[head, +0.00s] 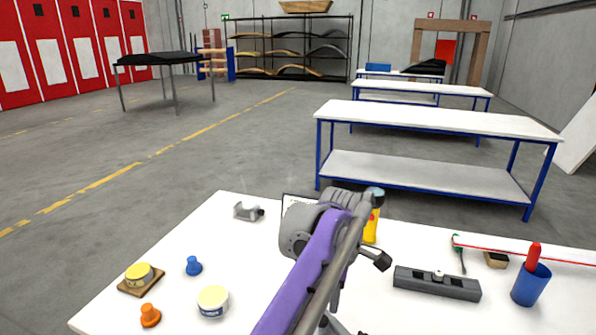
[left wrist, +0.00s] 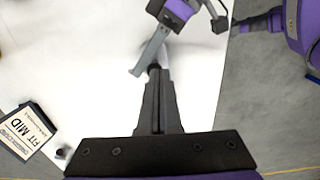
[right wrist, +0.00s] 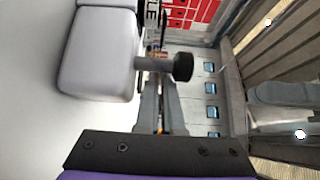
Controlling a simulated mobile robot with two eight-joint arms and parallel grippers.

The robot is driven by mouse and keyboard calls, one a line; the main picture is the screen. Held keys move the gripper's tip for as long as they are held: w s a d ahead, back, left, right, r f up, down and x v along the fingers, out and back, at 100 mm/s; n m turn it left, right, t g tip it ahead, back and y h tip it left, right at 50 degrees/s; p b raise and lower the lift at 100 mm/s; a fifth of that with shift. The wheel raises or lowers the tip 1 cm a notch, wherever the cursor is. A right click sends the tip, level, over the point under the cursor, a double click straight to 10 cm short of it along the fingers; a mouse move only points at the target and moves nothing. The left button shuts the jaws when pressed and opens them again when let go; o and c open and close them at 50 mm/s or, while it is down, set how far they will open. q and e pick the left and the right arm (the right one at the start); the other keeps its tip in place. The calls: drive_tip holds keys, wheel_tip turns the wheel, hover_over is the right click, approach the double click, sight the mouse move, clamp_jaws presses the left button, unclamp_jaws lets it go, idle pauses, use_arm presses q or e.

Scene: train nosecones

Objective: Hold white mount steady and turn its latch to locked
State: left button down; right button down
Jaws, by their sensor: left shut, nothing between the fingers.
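A light grey-white mount (head: 245,211) with a dark knob on its right side lies near the far left of the white table in the head view. I cannot tell its latch's position. My left gripper (left wrist: 155,72) is shut and empty in the left wrist view, over the table, with a grey bar (left wrist: 152,50) close by its tips. My purple left arm crosses the head view's middle. My right gripper (right wrist: 160,90) has its tips near a grey rod with a dark round end (right wrist: 183,66); contact and jaw opening are unclear. A pale rounded block (right wrist: 95,65) is beside it.
A "FIT MID" tray (left wrist: 25,131) shows in the left wrist view. On the table are a blue piece (head: 193,266), an orange piece (head: 150,315), a yellow-topped tub (head: 213,301), a dark grey block (head: 437,284) and a blue cup (head: 530,285).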

use_arm(q)
drive_tip(key=shift+w+f, duration=0.1)
drive_tip(key=shift+f, duration=3.25)
drive_tip(key=shift+w+a, duration=0.35)
drive_tip(key=shift+w+d, duration=0.1)
drive_tip(key=shift+w, duration=0.15)
drive_tip(key=shift+w+d, duration=0.15)
drive_tip(key=shift+w, duration=0.3)
drive_tip(key=shift+w, duration=0.15)
drive_tip(key=shift+d, duration=0.35)
wheel_tip(320, 180, up, 6)
drive_tip(key=shift+d, duration=0.15)
